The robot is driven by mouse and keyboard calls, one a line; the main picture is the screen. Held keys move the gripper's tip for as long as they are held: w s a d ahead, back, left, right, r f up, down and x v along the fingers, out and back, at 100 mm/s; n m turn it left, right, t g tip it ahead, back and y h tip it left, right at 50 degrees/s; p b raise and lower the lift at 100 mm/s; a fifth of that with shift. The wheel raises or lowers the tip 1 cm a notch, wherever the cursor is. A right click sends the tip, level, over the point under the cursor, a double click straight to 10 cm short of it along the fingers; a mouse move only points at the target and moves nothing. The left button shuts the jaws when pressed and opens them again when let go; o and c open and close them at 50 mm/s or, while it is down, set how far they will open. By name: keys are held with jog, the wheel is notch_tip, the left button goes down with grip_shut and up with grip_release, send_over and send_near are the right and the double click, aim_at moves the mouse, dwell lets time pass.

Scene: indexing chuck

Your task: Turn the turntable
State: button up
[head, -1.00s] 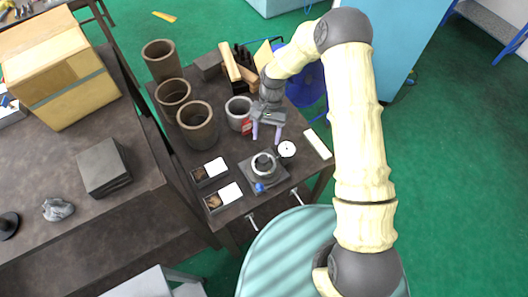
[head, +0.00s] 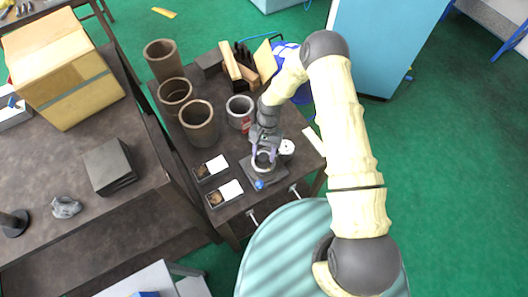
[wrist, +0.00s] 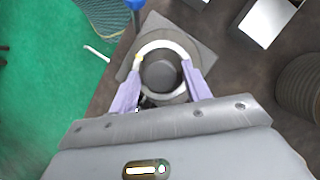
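The turntable (wrist: 165,47) is a round chuck with a pale ring and a dark hollow centre. It sits on a dark square base plate (head: 277,176) near the front of the dark bench. A small yellow mark shows on the ring's upper left in the wrist view. My gripper (wrist: 162,80) is over it, also in the head view (head: 264,158). Its two purple fingers are spread, one on each side of the ring. I cannot tell whether they touch it. The arm and fingers hide part of the turntable in the head view.
A blue knob (head: 259,185) is at the plate's front corner. A white round piece (head: 287,147) stands close right. Two small bins with white cards (head: 218,165) are left. A grey cup (head: 240,110) and brown pots (head: 199,124) stand behind.

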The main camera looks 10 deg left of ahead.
jog(key=c, duration=0.7)
jog(key=shift+o, duration=0.2)
jog(key=shift+w+f+n+b, duration=0.1)
jog(key=shift+n+b, duration=0.4)
jog(key=shift+b, duration=0.15)
jog(key=shift+a+n+h+b, duration=0.1)
jog(key=shift+n+h+b, duration=0.3)
jog(key=shift+n+b, duration=0.25)
jog(key=n+h+b, duration=0.1)
jog(key=n+b, duration=0.2)
jog(key=shift+a, duration=0.1)
jog(key=n+t+h+b, duration=0.1)
jog(key=n, duration=0.2)
jog(key=n+h+b, duration=0.1)
jog(key=n+b, duration=0.1)
jog(key=n, duration=0.1)
jog(key=shift+t, duration=0.4)
jog(key=shift+a+n, duration=0.1)
jog(key=shift+n, duration=0.25)
